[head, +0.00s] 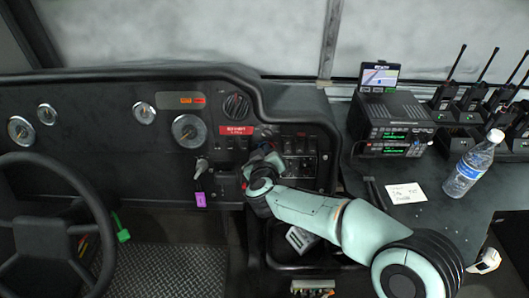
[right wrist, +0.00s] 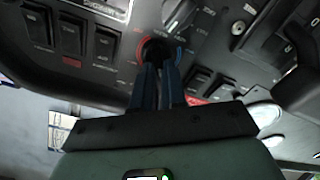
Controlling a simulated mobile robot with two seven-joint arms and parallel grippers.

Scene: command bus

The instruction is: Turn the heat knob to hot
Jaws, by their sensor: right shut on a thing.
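The heat knob (right wrist: 156,48) is a small dark round knob on the black dash panel in the right wrist view. A red arc runs beside it on the left and a blue arc on the right. My right gripper (right wrist: 157,70) has its two fingers closed on the knob. In the head view my right gripper (head: 258,163) reaches the middle of the dashboard and largely covers the knob there. The knob's pointer mark is hidden by the fingers, so I cannot tell its setting. My left gripper is not in view.
Rocker switches (right wrist: 104,45) sit close to the knob. A larger black dial (head: 237,106) is above it, and a key with a purple tag (head: 200,199) hangs left. A steering wheel (head: 45,235) stands far left. A water bottle (head: 473,165) and a radio unit (head: 390,125) are right.

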